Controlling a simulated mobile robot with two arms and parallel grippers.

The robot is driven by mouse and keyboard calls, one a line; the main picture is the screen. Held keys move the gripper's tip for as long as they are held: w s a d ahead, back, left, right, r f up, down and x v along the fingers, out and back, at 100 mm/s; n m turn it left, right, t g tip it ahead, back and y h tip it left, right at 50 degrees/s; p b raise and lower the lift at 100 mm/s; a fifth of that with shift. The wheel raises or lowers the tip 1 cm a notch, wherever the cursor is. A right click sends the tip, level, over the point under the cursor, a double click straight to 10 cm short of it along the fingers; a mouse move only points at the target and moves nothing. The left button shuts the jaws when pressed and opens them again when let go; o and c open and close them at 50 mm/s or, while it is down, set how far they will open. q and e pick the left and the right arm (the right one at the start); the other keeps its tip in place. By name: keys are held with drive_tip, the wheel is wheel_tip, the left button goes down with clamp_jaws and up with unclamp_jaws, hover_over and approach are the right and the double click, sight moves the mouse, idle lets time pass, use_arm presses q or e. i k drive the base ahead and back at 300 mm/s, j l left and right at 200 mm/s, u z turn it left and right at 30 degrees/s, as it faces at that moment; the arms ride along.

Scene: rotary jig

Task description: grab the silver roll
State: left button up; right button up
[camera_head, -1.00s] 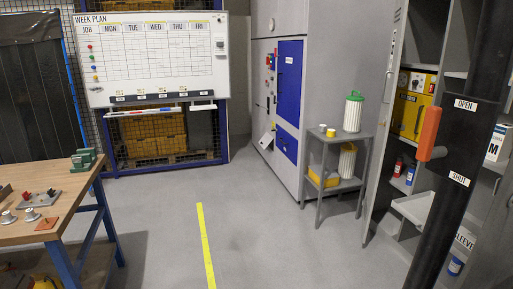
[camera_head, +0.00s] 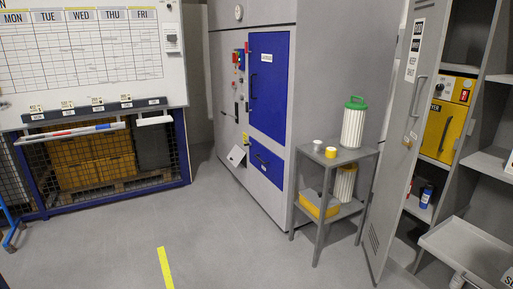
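A small pale grey-white roll (camera_head: 317,146), which may be the silver roll, sits on the top shelf of a grey side stand (camera_head: 352,156). A small yellow roll (camera_head: 330,152) with a pale top is just right of it, close by. Whether the pale roll is metallic silver is too small to tell. Neither of my grippers is in view.
A white ribbed canister with a green lid (camera_head: 353,124) stands behind the rolls. The lower shelf holds a yellow box (camera_head: 320,204) and another ribbed cylinder. An open grey cabinet door (camera_head: 400,150) is close on the right. The floor (camera_head: 220,245) in front is clear.

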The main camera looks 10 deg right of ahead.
sight(316, 145)
drive_tip(key=i+l+z, duration=0.15)
drive_tip(key=i+z, duration=0.25)
drive_tip(key=i, duration=0.5)
drive_tip(key=i+j+z, duration=0.15)
drive_tip(key=i+z, duration=0.2)
drive_tip(key=i, duration=0.55)
